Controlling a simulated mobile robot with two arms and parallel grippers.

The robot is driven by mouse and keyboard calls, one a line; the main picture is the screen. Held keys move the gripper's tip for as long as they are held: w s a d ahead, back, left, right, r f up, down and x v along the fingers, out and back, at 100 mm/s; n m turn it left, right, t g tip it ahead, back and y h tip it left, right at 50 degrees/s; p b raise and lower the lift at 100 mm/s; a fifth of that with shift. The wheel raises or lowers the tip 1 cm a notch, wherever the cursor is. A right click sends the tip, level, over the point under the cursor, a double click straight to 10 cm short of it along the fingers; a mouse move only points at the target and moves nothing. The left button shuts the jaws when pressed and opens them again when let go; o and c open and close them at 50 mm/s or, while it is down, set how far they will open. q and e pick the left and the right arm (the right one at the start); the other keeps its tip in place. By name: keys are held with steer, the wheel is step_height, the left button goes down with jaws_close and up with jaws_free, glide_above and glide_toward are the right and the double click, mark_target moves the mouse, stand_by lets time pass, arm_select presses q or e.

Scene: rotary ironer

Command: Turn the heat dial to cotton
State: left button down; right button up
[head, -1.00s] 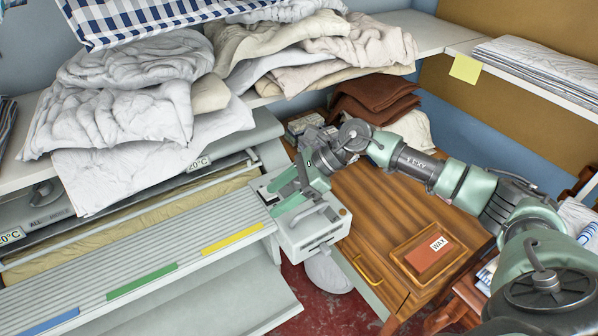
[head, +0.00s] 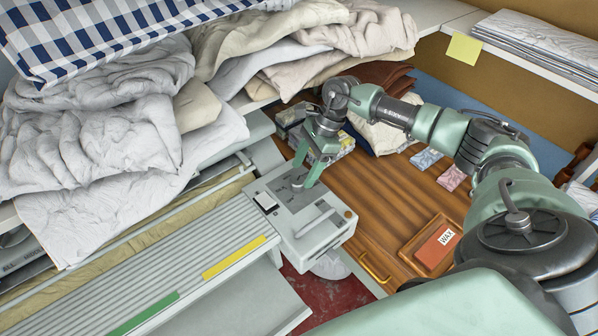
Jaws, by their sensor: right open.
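The ironer's grey control box (head: 318,226) sits at the right end of the slatted feed board. My left gripper is not in view.
Piles of white and beige linen (head: 90,140) lie on the shelf left of and behind the box. The wooden table (head: 385,200) at right holds a wax block (head: 434,250) in a tray and small packets (head: 427,158). A yellow note (head: 463,47) hangs behind.

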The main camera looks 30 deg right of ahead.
mark_target(298, 180)
steer(key=x, duration=0.3)
steer(key=shift+w+f+p, duration=0.2)
steer(key=shift+w+p, duration=0.05)
steer(key=shift+p, duration=0.1)
steer(key=shift+s, duration=0.1)
steer(key=shift+c, duration=1)
jaws_close()
